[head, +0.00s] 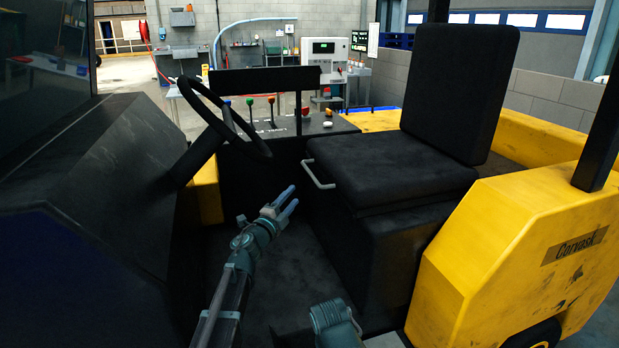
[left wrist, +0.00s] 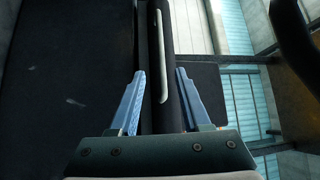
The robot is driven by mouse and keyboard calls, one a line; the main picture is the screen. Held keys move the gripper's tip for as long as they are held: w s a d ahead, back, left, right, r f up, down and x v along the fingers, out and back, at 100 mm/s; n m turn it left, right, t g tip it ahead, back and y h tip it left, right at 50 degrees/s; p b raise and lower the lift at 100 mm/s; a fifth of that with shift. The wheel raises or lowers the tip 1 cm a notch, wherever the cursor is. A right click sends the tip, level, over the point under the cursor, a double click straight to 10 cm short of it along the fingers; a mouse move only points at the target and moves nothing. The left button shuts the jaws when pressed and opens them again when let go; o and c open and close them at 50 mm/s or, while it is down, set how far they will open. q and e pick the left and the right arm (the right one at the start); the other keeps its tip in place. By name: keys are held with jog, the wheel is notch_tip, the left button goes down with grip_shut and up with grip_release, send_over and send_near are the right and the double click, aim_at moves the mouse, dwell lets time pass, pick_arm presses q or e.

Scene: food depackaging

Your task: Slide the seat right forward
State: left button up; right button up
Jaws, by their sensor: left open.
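The black seat has a cushion (head: 390,168) and an upright backrest (head: 458,92) on a black base, inside a yellow vehicle. A pale metal bar handle (head: 318,175) sits at the cushion's front edge, on the side facing my left gripper. My left gripper (head: 292,196) is open and empty, a short way left of and below the handle. In the left wrist view the handle (left wrist: 164,55) lies ahead, in line with the gap between the two blue fingers, with its near end close to fingertip level. Contact cannot be told.
A steering wheel (head: 225,120) and a panel of coloured levers (head: 270,112) stand left of and beyond the seat. A black console (head: 90,190) fills the left. A yellow body panel (head: 510,250) borders the seat on the right. The dark floor before the seat is clear.

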aim_at(311, 173)
pick_arm(q)
jog(key=shift+d+r, duration=0.1)
jog(key=p+x, duration=0.2)
jog(key=x, duration=1.1)
jog(key=shift+w+d, duration=0.15)
jog(key=shift+w, duration=0.15)
jog(key=shift+c, duration=0.3)
grip_shut()
dwell(0.6)
